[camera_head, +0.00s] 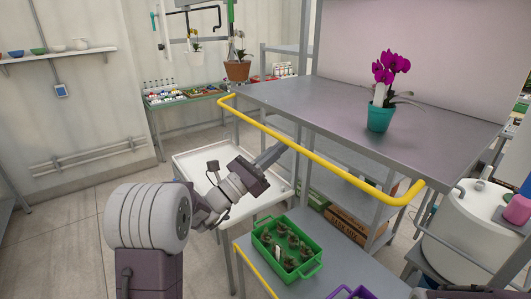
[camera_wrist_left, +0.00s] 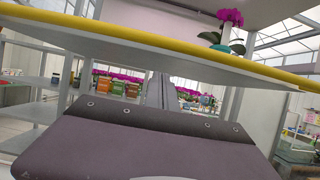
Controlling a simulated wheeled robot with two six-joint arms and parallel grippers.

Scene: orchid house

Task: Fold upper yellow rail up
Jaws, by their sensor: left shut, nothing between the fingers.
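The upper yellow rail (camera_head: 335,173) runs along the front edge of the upper grey shelf (camera_head: 300,97), with bent ends at both corners, and lies at about the shelf's level. In the left wrist view the rail (camera_wrist_left: 150,43) crosses the upper part of the picture, above the fingers. My left gripper (camera_head: 272,157) is shut and empty. The shut fingers (camera_wrist_left: 160,90) point away, under the shelf. My right gripper is not in view.
A magenta orchid in a teal pot (camera_head: 380,117) stands on the upper shelf. A lower yellow rail (camera_head: 257,268) edges the lower shelf, which holds a green crate (camera_head: 288,252) of small plants. A white tray cart (camera_head: 190,163) stands left. A white drum (camera_head: 462,232) stands right.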

